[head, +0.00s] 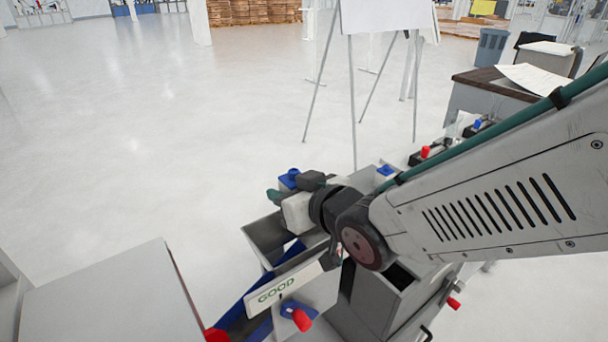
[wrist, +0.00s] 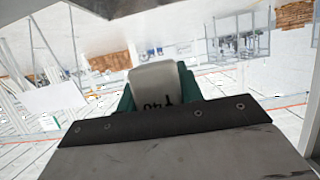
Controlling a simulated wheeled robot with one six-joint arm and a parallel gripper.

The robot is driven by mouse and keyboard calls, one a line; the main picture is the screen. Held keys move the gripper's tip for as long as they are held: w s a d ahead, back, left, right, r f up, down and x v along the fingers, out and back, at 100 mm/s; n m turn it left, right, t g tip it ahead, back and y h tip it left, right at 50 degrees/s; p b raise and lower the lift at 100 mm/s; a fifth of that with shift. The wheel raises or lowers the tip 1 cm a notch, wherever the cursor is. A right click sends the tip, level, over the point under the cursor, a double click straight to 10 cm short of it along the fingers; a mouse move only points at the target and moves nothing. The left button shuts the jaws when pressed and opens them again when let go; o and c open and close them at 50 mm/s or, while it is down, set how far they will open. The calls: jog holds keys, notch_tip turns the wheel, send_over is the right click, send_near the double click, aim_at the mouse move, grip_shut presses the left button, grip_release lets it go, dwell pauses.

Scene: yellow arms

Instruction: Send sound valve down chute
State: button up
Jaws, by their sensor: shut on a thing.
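My gripper (head: 277,197) reaches in from the right and is above a grey open-topped chute mouth (head: 262,240). In the wrist view its teal fingers flank a pale block-shaped thing with dark marks, the held valve (wrist: 153,80). In the head view the gripper hides most of it, and a blue part (head: 289,178) shows at the fingers. A white plate marked GOOD (head: 277,290) is on the front of the chute, with blue surface below and behind it. I cannot tell the valve's condition.
A valve with a red end (head: 302,320) is just below the GOOD plate. A grey box with a dark opening (head: 400,275) stands to the right. More red and blue parts (head: 425,152) lie behind my arm. A pale panel (head: 110,305) fills the lower left. Open floor lies beyond.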

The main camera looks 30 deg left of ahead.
jog(key=shift+f, duration=1.85)
jog(key=o, duration=1.1)
jog(key=shift+d, duration=0.1)
jog(key=v, duration=0.7)
jog(key=shift+s+d, duration=0.2)
jog(key=shift+d, duration=0.1)
jog(key=shift+r, duration=0.1)
